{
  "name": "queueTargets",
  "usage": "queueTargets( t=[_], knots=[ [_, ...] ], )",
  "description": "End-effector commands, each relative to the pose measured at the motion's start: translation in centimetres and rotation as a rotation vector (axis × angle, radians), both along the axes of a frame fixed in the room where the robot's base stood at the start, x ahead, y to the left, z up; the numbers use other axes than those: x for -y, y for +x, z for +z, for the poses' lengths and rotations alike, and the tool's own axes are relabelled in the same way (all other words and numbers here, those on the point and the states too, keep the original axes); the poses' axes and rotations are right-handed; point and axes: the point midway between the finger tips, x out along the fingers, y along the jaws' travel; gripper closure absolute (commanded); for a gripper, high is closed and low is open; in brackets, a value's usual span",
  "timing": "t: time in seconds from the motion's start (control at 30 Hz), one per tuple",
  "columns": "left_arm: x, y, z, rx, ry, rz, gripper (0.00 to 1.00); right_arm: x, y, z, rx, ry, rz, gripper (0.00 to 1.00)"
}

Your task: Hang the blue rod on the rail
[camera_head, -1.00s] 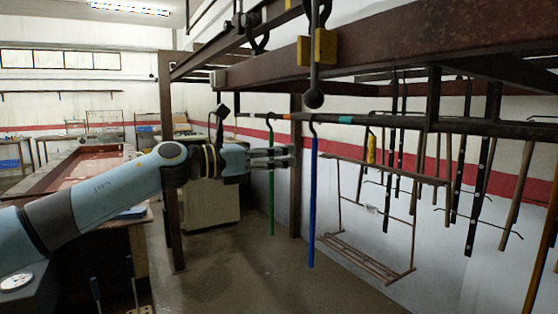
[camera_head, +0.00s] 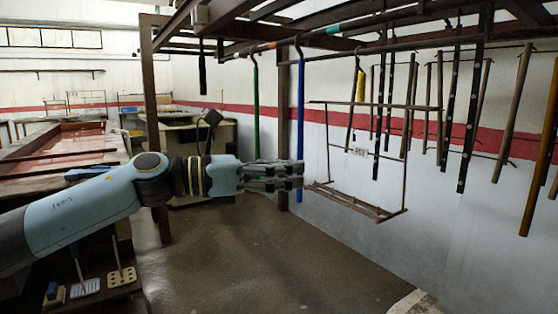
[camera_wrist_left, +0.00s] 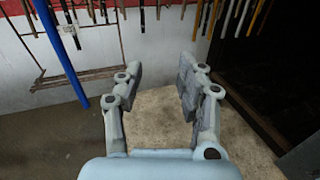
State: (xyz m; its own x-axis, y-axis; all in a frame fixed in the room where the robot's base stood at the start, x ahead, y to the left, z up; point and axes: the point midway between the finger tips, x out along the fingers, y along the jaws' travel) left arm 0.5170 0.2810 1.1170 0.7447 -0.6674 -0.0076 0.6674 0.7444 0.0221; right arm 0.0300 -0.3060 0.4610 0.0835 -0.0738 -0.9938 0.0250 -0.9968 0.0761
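The blue rod (camera_head: 300,110) hangs upright in the head view, its hooked top at the dark rail (camera_head: 400,45), between an orange band and a teal band. My left gripper (camera_head: 300,175) is in front of the rod's lower part. In the left wrist view its fingers (camera_wrist_left: 160,85) are spread with nothing between them. There the blue rod (camera_wrist_left: 60,50) slants down at the left, outside the fingers. My right gripper is in neither view.
A green rod (camera_head: 255,110) hangs left of the blue one. A wire rack (camera_head: 350,205) and several dark rods hang to the right. A rusty post (camera_head: 150,100) stands left. The floor (camera_head: 260,260) below is open.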

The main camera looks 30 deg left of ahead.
Motion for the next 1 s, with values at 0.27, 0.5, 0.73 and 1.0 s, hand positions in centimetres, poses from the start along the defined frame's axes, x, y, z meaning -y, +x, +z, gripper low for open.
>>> queueTargets(
  t=[0.27,0.5,0.73,1.0],
  knots=[
    [2.5,-2.4,-5.6,-0.005,-0.002,-0.068,0.62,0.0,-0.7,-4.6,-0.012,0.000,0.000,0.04],
    [3.7,-3.7,-7.8,-0.006,-0.003,-0.104,0.62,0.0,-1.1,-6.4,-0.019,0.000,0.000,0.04],
    [4.0,-4.1,-8.1,-0.004,-0.003,-0.112,0.62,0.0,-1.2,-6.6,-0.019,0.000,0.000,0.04],
    [4.0,-4.0,-8.0,-0.004,-0.004,-0.112,0.62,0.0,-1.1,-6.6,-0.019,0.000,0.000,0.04]
  ],
)
